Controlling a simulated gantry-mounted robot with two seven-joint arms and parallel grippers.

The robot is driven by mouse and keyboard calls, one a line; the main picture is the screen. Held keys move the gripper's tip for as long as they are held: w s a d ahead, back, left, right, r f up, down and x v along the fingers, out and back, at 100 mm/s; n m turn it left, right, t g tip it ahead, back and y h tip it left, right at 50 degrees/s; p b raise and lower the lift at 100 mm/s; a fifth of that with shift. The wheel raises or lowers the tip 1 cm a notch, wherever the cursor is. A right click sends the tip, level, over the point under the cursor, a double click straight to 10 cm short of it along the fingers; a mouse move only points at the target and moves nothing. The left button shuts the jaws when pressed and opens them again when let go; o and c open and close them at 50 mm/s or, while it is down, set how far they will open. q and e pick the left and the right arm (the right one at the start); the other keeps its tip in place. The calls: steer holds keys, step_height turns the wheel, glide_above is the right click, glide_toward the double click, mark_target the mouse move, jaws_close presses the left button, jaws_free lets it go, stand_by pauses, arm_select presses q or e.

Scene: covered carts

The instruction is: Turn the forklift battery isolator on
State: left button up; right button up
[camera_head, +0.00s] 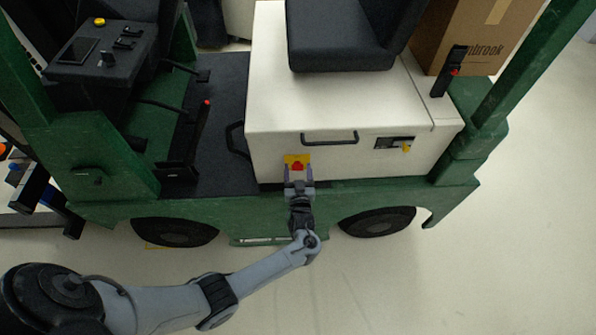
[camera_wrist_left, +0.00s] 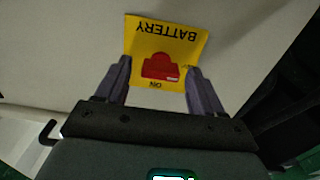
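The battery isolator is a red knob (camera_head: 297,166) on a yellow plate (camera_head: 291,159), low on the white side panel of the green forklift (camera_head: 225,192). In the left wrist view the red knob (camera_wrist_left: 160,69) sits on the yellow plate (camera_wrist_left: 182,37), which appears upside down with the words BATTERY and ON. My left gripper (camera_head: 299,178) reaches up to the plate from below. In the left wrist view its two fingers (camera_wrist_left: 158,72) stand apart, one on each side of the knob. I cannot tell whether they touch it. My right gripper is not in view.
A black handle (camera_head: 330,138) sits on the panel above the isolator, and a dark plate with a yellow part (camera_head: 395,143) to its right. The black seat (camera_head: 335,35) and a cardboard box (camera_head: 478,35) are above. Pale floor (camera_head: 510,240) is open at right.

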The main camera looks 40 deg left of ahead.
arm_select(q)
steer(key=c, duration=1)
steer(key=shift+m, duration=0.3)
steer(key=m+p, duration=0.1)
steer(key=m, duration=0.2)
steer(key=shift+r, duration=0.1)
steer(key=m+p, duration=0.1)
steer(key=m, duration=0.3)
steer(key=shift+w+d+m, duration=0.1)
steer(key=shift+m, duration=0.3)
steer(key=m+p, duration=0.1)
steer(key=m, duration=0.3)
steer(key=shift+f+m+p, duration=0.15)
steer(key=shift+m+p, duration=0.05)
steer(key=shift+m, duration=1.2)
steer(key=shift+f+m+p, duration=0.1)
steer(key=shift+m+p, duration=0.1)
steer(key=shift+m, duration=1.2)
